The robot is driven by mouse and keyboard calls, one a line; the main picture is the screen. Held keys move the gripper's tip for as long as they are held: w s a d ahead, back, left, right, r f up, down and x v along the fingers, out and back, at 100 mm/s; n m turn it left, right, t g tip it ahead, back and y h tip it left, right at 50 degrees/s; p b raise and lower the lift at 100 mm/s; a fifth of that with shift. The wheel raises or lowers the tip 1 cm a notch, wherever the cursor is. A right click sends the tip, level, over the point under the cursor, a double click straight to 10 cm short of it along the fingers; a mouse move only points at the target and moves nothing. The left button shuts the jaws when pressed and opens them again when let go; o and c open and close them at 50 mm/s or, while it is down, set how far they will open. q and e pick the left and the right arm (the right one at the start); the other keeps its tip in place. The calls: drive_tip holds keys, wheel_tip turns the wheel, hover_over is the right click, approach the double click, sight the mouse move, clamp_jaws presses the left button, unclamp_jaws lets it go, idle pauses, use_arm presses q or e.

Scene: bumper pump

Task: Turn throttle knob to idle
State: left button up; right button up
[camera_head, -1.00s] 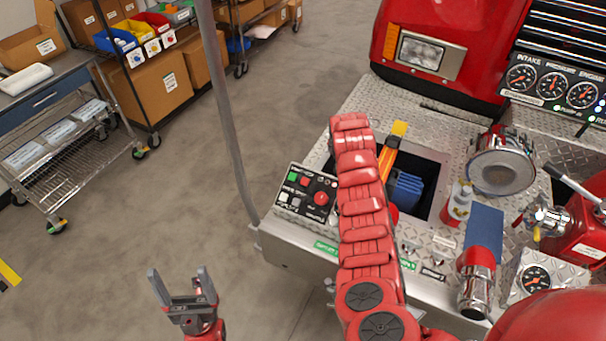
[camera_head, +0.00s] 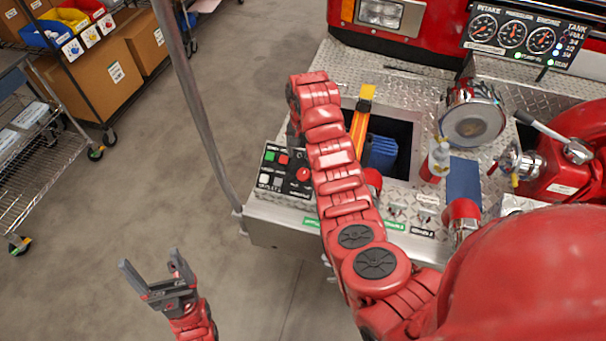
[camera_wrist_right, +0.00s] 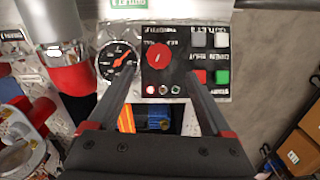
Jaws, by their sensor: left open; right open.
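The red throttle knob (camera_head: 303,174) sits on a black control panel (camera_head: 270,185) at the left of the bumper deck. In the right wrist view the knob (camera_wrist_right: 158,56) is round and red with a white mark. My right gripper (camera_wrist_right: 163,72) is open; its two fingertips lie on either side of the knob in that view. I cannot tell whether they touch it or hover above. In the head view my right arm hides most of that gripper. My left gripper (camera_head: 150,262) is open and empty, over the floor to the left of the bumper.
A round gauge (camera_wrist_right: 118,60) lies beside the panel. Green and red push buttons (camera_wrist_right: 222,77) and grey ones are close to the knob. An open well with blue hose (camera_head: 383,152) is right of the panel. A grey pole (camera_head: 190,95) stands at left.

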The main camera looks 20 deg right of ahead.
sight(304, 172)
wheel_tip(304, 172, down, 6)
drive_tip(key=shift+f+p, duration=0.1)
drive_tip(key=shift+p, duration=0.95)
drive_tip(key=shift+f, duration=1.15)
